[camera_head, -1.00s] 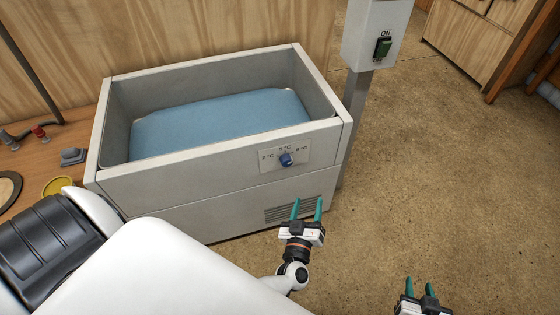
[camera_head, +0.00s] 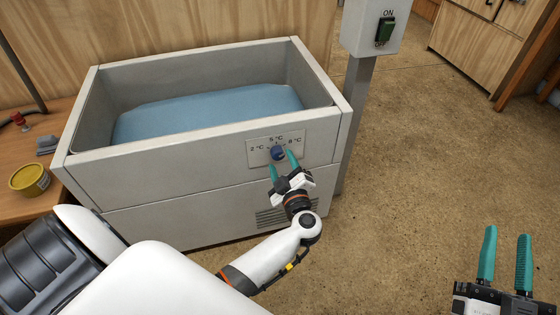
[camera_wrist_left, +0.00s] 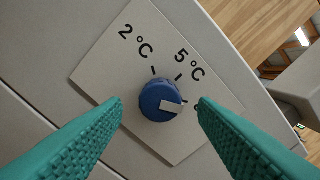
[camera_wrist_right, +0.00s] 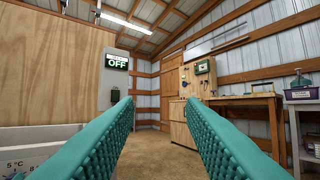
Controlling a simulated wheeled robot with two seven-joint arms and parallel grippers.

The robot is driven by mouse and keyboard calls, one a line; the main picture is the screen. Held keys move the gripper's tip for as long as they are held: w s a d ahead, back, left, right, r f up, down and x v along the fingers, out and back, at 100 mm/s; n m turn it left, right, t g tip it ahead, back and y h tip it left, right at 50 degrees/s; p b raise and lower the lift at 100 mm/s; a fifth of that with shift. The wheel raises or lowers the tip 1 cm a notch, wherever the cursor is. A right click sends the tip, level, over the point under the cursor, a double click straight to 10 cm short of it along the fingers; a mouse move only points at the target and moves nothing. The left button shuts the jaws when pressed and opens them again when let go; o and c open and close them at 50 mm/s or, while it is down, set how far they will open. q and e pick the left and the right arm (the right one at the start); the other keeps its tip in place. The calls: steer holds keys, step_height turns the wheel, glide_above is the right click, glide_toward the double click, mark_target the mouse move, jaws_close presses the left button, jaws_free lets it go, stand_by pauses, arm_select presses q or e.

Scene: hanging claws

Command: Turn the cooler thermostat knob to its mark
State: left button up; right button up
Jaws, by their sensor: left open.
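The blue thermostat knob (camera_head: 278,153) sits on a white dial plate (camera_head: 262,146) marked 2, 5 and 8 °C, on the front of the grey cooler (camera_head: 140,178). In the left wrist view the knob (camera_wrist_left: 157,92) shows a white pointer (camera_wrist_left: 171,106) on the side past 5 °C; the 8 °C label is hidden there by a finger. My left gripper (camera_head: 283,163) is open, its green fingertips either side of the knob, with gaps visible between them and it in the wrist view. My right gripper (camera_head: 507,234) is open and empty over the floor.
A post with a switch box (camera_head: 372,28) stands right of the cooler. The cooler holds a blue surface (camera_head: 210,110). A wooden bench with a yellow tin (camera_head: 30,180) is at the left. The floor (camera_head: 430,140) at right is clear.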

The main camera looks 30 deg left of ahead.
arm_select(q)
steer(key=shift+x, duration=1.4)
arm_select(e)
steer(key=shift+s+r+t, duration=0.3)
steer(key=shift+r+t, duration=0.2)
steer(key=shift+r, duration=0.1)
steer(key=shift+s+r+t, duration=0.3)
steer(key=shift+r+t, duration=0.2)
steer(key=shift+r, duration=0.05)
arm_select(q)
steer(key=shift+c, duration=0.3)
steer(key=c, duration=0.9)
arm_select(e)
steer(key=shift+w+f, duration=0.1)
